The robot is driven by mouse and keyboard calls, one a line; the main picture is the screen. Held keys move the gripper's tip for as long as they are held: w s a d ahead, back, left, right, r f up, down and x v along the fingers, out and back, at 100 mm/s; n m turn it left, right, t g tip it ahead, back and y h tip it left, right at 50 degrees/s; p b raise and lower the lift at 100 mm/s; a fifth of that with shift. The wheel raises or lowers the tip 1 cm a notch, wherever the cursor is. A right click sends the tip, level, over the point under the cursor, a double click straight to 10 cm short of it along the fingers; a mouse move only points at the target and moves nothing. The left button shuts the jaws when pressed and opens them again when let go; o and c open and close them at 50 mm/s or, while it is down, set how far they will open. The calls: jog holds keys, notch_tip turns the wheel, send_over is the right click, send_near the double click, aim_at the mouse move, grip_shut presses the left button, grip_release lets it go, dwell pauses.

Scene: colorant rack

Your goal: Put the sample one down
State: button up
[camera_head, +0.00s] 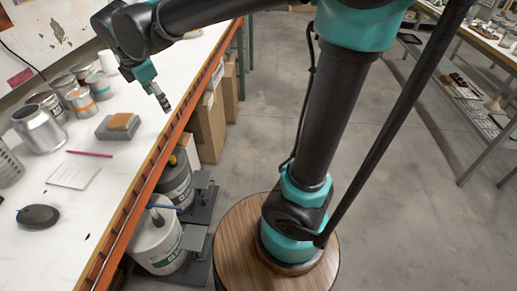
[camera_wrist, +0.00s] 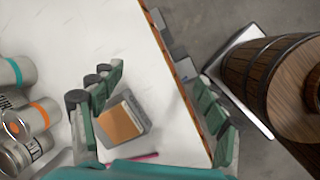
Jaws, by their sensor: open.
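My gripper (camera_head: 162,101) is above the front edge of the white table in the head view, with its fingers pointing down. In the wrist view my gripper (camera_wrist: 158,102) shows its fingers spread wide apart with nothing held between them. In the wrist view the tan block (camera_wrist: 122,124) and grey block (camera_wrist: 137,106) appear between the fingers, nearer the left one. No label shows which thing is sample one.
Several metal cans (camera_head: 40,128) stand at the left. A pink pencil (camera_head: 89,154), a white card (camera_head: 73,176) and a dark mouse-like object (camera_head: 38,216) lie on the table. An orange edge (camera_head: 150,178) runs along its front. Bare tabletop surrounds the grey block.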

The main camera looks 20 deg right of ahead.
jog(key=s+d+f+m, duration=0.4)
jog(key=d+f+m, duration=0.2)
jog(key=d+m, duration=0.2)
jog(key=s+d+f+m, duration=0.3)
jog(key=d+f+m, duration=0.4)
jog(key=d, duration=0.4)
jog(key=s+d+f+m+y, duration=0.1)
jog(key=s+d+f+m, duration=0.3)
jog(key=d+f+m, duration=0.2)
jog(key=d+m, duration=0.2)
jog(key=d, duration=0.1)
jog(key=shift+s+d+f+m+t, duration=0.15)
jog(key=shift+s+d+m+t, duration=0.15)
jog(key=shift+d+t, duration=0.1)
